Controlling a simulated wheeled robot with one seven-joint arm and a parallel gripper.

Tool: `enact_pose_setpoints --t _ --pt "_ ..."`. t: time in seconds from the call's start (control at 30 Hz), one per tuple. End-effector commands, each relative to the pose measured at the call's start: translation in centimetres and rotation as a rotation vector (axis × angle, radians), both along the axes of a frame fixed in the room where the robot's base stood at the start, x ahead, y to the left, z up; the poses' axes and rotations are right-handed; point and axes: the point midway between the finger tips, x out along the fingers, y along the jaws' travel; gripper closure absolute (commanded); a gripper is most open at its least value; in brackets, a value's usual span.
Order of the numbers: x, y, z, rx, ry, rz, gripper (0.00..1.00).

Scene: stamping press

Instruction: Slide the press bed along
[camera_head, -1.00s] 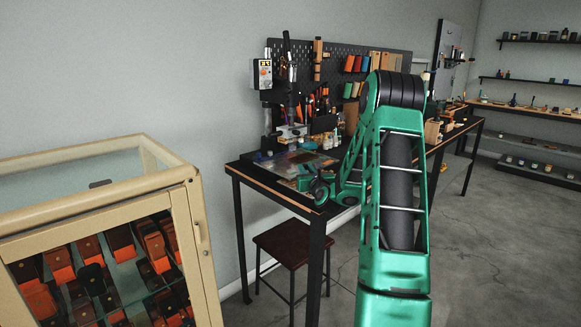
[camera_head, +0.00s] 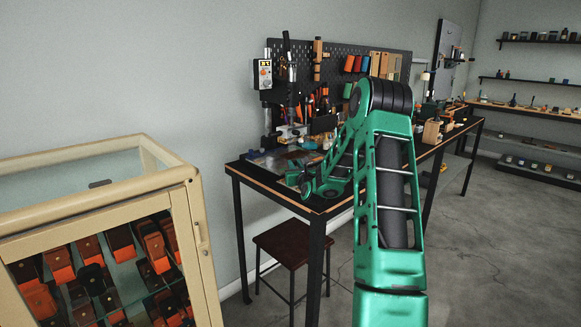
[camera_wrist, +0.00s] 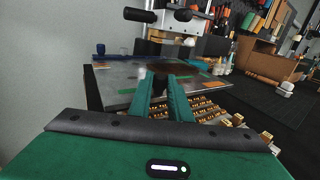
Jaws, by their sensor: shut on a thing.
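The stamping press (camera_head: 290,131) stands at the left end of the dark workbench, with a control box showing a lit display. Its press bed (camera_wrist: 118,78) is a flat grey plate with green strips in the wrist view; it also shows low in front of the press in the head view (camera_head: 268,161). My gripper (camera_wrist: 160,82) is at the bed's near edge, its two green fingers shut on a small dark part there, seemingly the bed's handle. In the head view my gripper (camera_head: 306,184) is small and partly hidden by my own arm.
Brass-coloured type pieces (camera_wrist: 205,108) lie in a tray right of and below the fingers. A pegboard (camera_head: 340,62) with tools and thread spools stands behind the bench. A cream glass-topped cabinet (camera_head: 192,215) is at left. A stool (camera_head: 290,242) stands under the bench.

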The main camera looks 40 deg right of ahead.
Motion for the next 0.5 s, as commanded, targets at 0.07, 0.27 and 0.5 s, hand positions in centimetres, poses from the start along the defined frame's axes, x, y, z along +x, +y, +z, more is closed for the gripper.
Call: enact_pose_setpoints --t 0.07,0.27,0.5 --pt "0.8 0.9 -0.6 0.012 0.006 0.015 1.0" --pt "1.9 1.0 -0.6 0.012 0.009 0.015 1.0" --pt "2.3 1.1 -0.6 0.013 0.007 0.015 1.0"
